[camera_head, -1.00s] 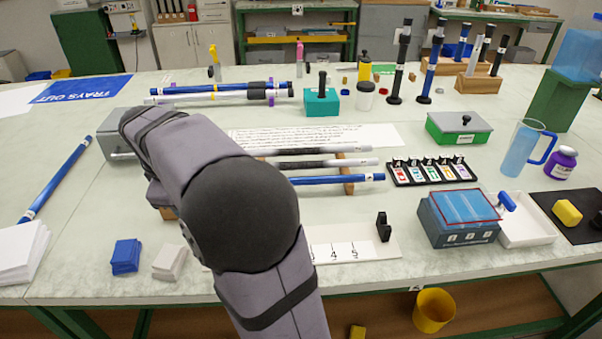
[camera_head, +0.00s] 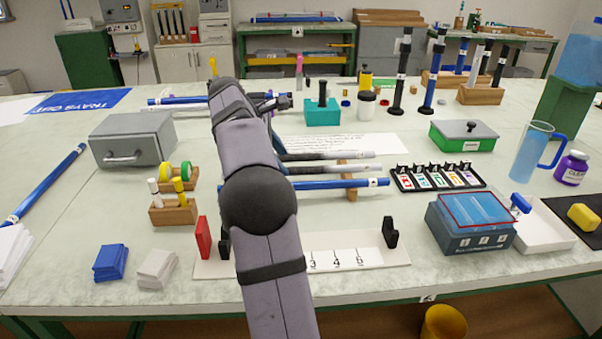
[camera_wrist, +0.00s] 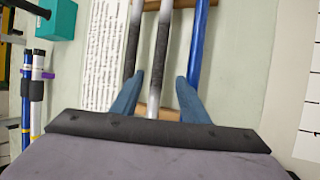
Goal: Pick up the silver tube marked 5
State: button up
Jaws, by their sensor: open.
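In the wrist view, my gripper (camera_wrist: 156,88) is open and points down over a rack of parallel tubes. A silver tube with a dark stretch (camera_wrist: 160,50) runs between its blue fingers, apart from both. A second silver-and-dark tube (camera_wrist: 134,35) lies to its left, and a blue tube (camera_wrist: 196,40) to its right. In the head view, the two silver-and-dark tubes (camera_head: 345,168) (camera_head: 345,154) and the blue tube (camera_head: 345,183) lie across wooden supports. My arm hides their left ends and most of the gripper. No number 5 is readable on any tube.
Upright black and blue tubes (camera_head: 402,70) stand behind on the right. More tubes (camera_head: 180,100) lie at the back left. A printed sheet (camera_head: 350,142) lies behind the rack. A white board with numbers (camera_head: 345,258) and a labelled tray (camera_head: 440,178) are nearby.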

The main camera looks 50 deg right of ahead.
aim_at(303, 171)
jog(key=shift+d+b+x, duration=0.25)
jog(key=shift+b+x, duration=0.2)
jog(key=shift+x, duration=2.5)
jog(key=shift+s+r, duration=0.15)
jog(key=shift+r, duration=0.05)
jog(key=shift+c, duration=0.2)
grip_shut()
